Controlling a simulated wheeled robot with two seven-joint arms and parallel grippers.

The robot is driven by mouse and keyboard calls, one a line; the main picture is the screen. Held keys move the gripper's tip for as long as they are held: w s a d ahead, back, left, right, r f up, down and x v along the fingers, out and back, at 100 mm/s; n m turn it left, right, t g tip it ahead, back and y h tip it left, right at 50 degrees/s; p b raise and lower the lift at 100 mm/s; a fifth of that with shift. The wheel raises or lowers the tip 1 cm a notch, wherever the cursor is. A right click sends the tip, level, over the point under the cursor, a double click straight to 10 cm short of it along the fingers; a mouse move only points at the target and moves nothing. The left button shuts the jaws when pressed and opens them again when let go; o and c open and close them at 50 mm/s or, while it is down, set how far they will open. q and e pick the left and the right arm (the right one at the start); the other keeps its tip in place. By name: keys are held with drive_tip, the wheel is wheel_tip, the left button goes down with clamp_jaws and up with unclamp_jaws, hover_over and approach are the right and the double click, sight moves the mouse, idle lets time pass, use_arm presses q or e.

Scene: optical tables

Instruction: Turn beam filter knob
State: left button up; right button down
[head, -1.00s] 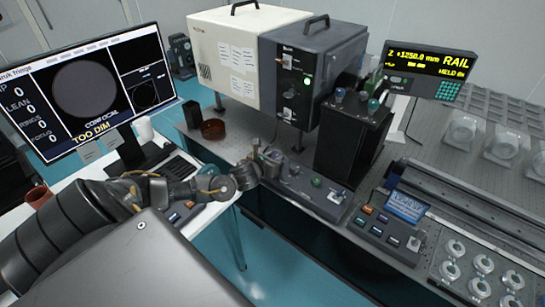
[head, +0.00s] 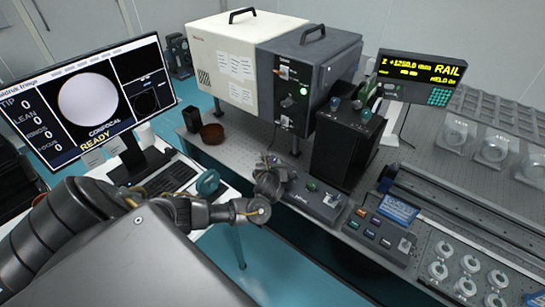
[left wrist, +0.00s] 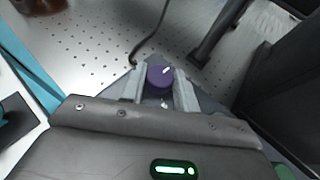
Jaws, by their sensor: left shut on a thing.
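In the left wrist view a round purple knob (left wrist: 160,77) with a white pointer mark sits between the two fingers of my left gripper (left wrist: 159,82). The fingers are shut on the knob, one on each side. The pointer mark slants toward the upper right. In the head view my left gripper (head: 270,164) is at the left end of a low grey control box (head: 318,203), and the knob is hidden behind it. The monitor (head: 92,101) shows a bright disc and the word READY. My right gripper is not in view.
A large cream and dark grey housing (head: 225,68) stands behind the control box. A black box (head: 341,150) with small knobs on top stands to its right. A reddish-brown dish (head: 212,134) lies at the back left. A button panel (head: 373,232) is at the right.

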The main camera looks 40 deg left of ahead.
use_arm(q)
drive_tip(key=o, duration=1)
drive_tip(key=p+v, duration=0.3)
drive_tip(key=v, duration=0.7)
drive_tip(key=shift+s+d, duration=0.25)
drive_tip(key=shift+s, duration=0.1)
